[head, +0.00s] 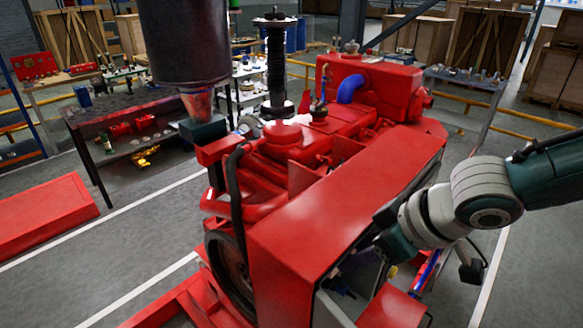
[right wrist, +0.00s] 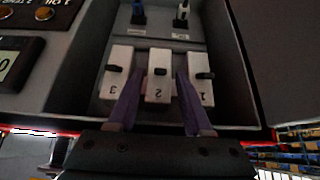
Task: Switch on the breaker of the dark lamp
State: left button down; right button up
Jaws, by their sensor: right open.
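In the right wrist view, three white breakers stand in a row in a dark recessed panel, their numerals upside down: breaker 3 (right wrist: 116,75), breaker 2 (right wrist: 158,88) and breaker 1 (right wrist: 199,77). Each has a small black lever. My right gripper (right wrist: 159,80) is open, its two purple fingers on either side of breaker 2. I cannot tell whether they touch it. Two round amber indicators (right wrist: 44,13) show at the top left; which lamp is dark is unclear. In the head view my right gripper (head: 388,243) is beside the red pumpset (head: 325,215), its fingertips hidden. My left gripper is not in view.
The box's side walls border the recess. A display (right wrist: 12,68) is at left. In the head view, a large dark cylinder (head: 182,40) rises by the pumpset; grey floor is open at lower right.

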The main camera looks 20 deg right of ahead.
jog(key=b+v, duration=0.1)
jog(key=v, duration=0.8)
jog(key=shift+s+r, duration=0.15)
jog(key=shift+r, duration=0.05)
